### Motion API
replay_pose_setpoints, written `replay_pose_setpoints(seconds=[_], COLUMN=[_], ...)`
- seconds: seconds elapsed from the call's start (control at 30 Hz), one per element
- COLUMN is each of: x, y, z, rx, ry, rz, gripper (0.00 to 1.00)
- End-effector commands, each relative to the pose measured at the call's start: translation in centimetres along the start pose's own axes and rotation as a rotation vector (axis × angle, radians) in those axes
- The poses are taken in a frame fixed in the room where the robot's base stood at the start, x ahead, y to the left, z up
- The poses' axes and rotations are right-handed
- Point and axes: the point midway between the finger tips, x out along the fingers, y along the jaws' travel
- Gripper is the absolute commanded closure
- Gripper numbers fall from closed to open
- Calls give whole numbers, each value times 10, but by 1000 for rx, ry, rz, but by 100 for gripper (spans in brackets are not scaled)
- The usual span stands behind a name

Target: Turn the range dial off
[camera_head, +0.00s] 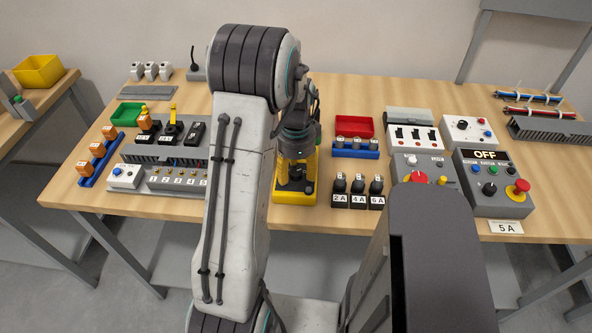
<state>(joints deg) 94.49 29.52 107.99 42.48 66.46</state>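A yellow-cased instrument with a dark front (294,197) stands on the wooden workbench, just right of my arm's pale link. It looks like a meter, and the range dial seems to be on its face. My gripper (296,166) points down in front of it and hides much of the face. The dial and its pointer cannot be made out. The fingertips are dark against the dark face, so I cannot tell whether they are open, shut or touching the dial.
A grey control box with an OFF display (490,184) and a red-yellow button stands at the right. Black 2A, 4A and 6A blocks (357,193) stand right of the meter. A red bin (353,126) is behind. A row of terminals (177,180) is left of my arm.

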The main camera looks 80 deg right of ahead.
Motion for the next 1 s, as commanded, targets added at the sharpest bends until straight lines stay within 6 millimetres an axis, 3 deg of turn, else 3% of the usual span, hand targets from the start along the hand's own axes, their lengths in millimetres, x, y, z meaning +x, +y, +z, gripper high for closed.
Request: replay_pose_setpoints(seconds=[0.57, 1.0], x=[0, 2], y=[0, 0], z=[0, 0], rx=[0, -98], ry=[0, -1], rz=[0, 1], gripper=[99, 100])
